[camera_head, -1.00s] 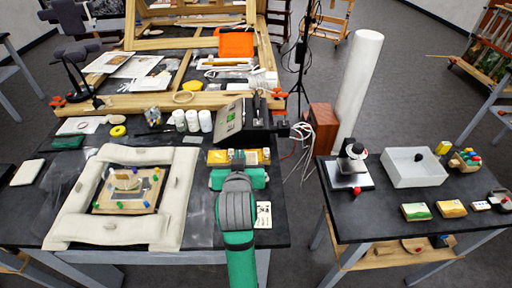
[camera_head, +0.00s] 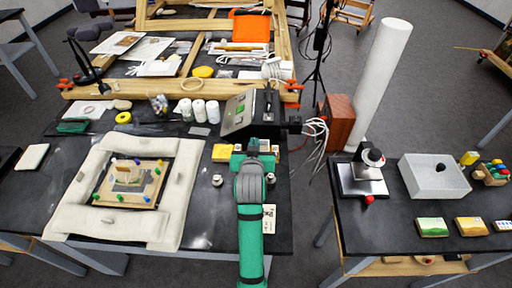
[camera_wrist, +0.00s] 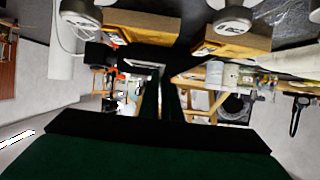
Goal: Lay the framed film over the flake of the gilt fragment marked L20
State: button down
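The gilt fragment (camera_head: 128,177) lies on a square board with blue, green and yellow pieces around it. A thick cream padded border (camera_head: 82,203) surrounds the board on the left table. The L20 mark is too small to read, and I cannot make out a framed film for certain. My gripper (camera_head: 258,148) is to the right of the padded border, beside a yellow block, and is partly hidden by my arm. In the wrist view its dark fingers (camera_wrist: 162,95) point away from the camera. I cannot tell how far apart they are or whether they hold anything.
A yellow block (camera_head: 222,153) and a round metal knob (camera_head: 217,180) are left of my arm. A grey device (camera_head: 238,112) stands just behind the gripper. White jars (camera_head: 198,109) are behind left. The right table holds a white tray (camera_head: 433,180) and a microscope-like stand (camera_head: 362,178).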

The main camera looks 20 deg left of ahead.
jog(key=f, duration=0.2)
jog(key=shift+w+f, duration=0.3)
jog(key=shift+w, duration=0.1)
jog(key=shift+s+f, duration=0.15)
jog(key=shift+f, duration=0.4)
jog(key=shift+f, duration=0.1)
jog(key=c, duration=2)
grip_release()
jog(key=v, duration=1.2)
